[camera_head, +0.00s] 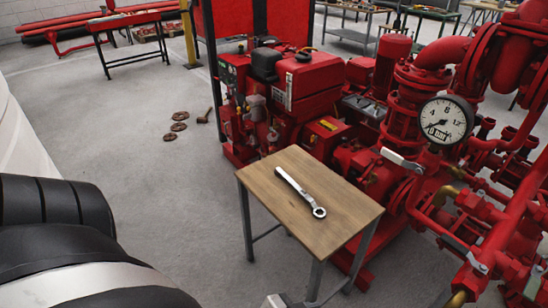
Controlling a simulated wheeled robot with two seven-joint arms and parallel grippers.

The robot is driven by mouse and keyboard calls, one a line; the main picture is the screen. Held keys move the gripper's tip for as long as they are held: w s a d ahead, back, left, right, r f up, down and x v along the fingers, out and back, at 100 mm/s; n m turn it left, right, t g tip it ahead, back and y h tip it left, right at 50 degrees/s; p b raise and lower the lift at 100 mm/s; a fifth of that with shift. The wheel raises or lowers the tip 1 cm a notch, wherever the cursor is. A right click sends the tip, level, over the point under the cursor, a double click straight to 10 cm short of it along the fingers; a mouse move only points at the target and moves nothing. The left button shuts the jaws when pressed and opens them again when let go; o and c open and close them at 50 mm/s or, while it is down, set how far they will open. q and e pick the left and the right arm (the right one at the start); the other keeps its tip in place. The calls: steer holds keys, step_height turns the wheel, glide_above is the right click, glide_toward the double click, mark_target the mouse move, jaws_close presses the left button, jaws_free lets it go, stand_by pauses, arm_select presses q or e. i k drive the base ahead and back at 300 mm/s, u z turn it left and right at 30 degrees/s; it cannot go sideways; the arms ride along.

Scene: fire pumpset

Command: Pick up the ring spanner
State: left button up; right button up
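The ring spanner (299,191) is a silver metal tool lying flat on the small wooden-topped table (330,235). Its ring end points toward the lower right, and its handle runs up to the upper left. Nothing is touching it except the tabletop.
A red pumpset (290,85) with pipes and a round pressure gauge (446,121) stands close behind and right of the table. Several brown round parts (179,127) lie on the floor at left. Workbenches stand at the back.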

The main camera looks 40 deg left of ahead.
mark_target(279, 170)
steer(key=u, duration=1.2)
steer(key=i, duration=0.5)
steer(key=k, duration=1)
steer(key=u, duration=1)
steer(key=i, duration=0.9)
steer(key=z, duration=3.1)
steer(key=i, duration=0.5)
steer(key=z, duration=0.1)
